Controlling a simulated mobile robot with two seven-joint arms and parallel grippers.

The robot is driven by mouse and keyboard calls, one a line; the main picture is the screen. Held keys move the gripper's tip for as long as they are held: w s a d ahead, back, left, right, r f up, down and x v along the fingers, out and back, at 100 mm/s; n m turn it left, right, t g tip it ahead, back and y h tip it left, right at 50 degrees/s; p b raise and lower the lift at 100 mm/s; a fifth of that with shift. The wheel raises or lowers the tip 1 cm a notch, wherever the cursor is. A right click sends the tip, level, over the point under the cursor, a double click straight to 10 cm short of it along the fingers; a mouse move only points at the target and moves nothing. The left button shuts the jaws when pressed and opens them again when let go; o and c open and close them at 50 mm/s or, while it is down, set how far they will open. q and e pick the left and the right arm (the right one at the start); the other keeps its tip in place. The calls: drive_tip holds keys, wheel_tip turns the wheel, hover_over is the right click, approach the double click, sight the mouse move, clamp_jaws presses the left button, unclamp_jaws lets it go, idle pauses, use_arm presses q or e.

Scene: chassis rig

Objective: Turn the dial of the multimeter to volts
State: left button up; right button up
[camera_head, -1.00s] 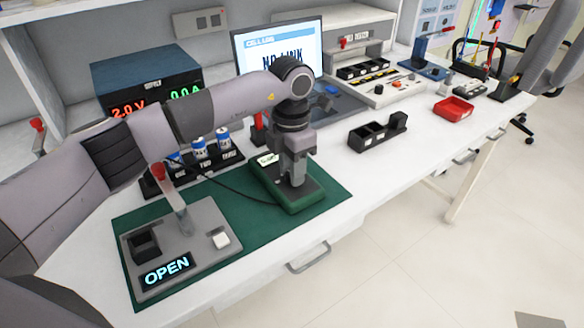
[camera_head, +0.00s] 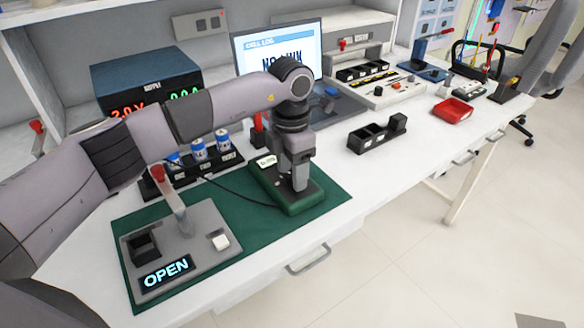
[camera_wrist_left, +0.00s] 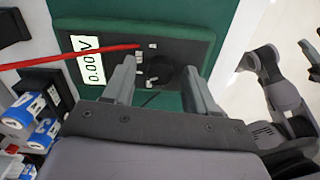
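The multimeter (camera_head: 318,205) has a green case and a dark face, and lies on the green mat in the head view. In the left wrist view its display (camera_wrist_left: 88,60) reads 0.00 V. Its round black dial (camera_wrist_left: 160,70) has small white marks around it. My left gripper (camera_head: 297,186) points down over the dial. In the left wrist view its two fingers (camera_wrist_left: 160,84) are apart, one on each side of the dial. I cannot tell whether they touch it.
A grey fixture (camera_head: 205,255) with a red-knobbed lever and an OPEN sign stands left on the mat (camera_head: 250,245). A rack of blue-and-white cells (camera_head: 205,165) and a power supply (camera_head: 147,82) stand behind. A black tray (camera_head: 376,136) stands right. White bench lies clear between.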

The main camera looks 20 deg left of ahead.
use_arm(q)
wheel_tip(320, 180, up, 7)
drive_tip(key=shift+r, duration=0.1)
idle(0.3)
idle(0.4)
